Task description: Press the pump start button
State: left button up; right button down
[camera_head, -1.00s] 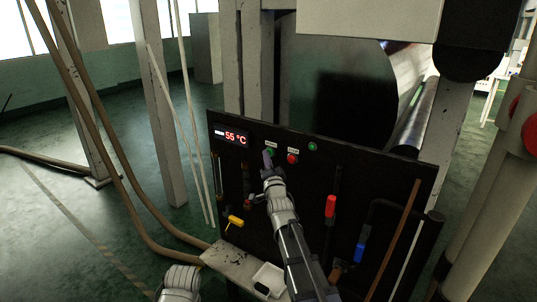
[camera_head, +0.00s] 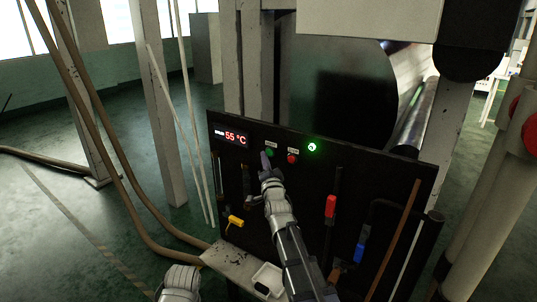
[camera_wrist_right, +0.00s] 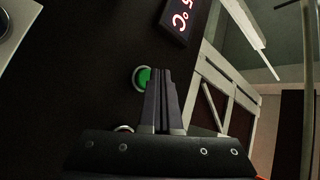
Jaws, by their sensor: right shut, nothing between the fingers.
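The black control panel (camera_head: 310,205) carries a display (camera_head: 231,136) reading 55 °C. A green button (camera_head: 271,153) with a label above it and a red button (camera_head: 292,159) sit right of the display. My right gripper (camera_head: 266,162) is shut and empty, its tips just in front of the green button's left side. In the right wrist view the green button (camera_wrist_right: 143,78) shows beside the closed fingers (camera_wrist_right: 161,95), partly covered by them; contact cannot be told. A green indicator lamp (camera_head: 312,147) is lit. My left arm shows only at the bottom; its gripper is not visible.
Red (camera_head: 330,206), blue (camera_head: 360,253) and yellow (camera_head: 235,221) valve handles stand out from the panel. A bench with a white tray (camera_head: 268,280) is below it. A large metal roller (camera_head: 410,80) is behind. Floor at left is mostly open, with brown hoses.

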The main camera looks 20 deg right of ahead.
jog(key=shift+s+a, duration=0.1)
dwell(0.3)
jog(key=shift+s+a, duration=0.8)
jog(key=shift+a, duration=0.2)
jog(key=shift+s+a, duration=0.75)
jog(key=shift+a, duration=0.2)
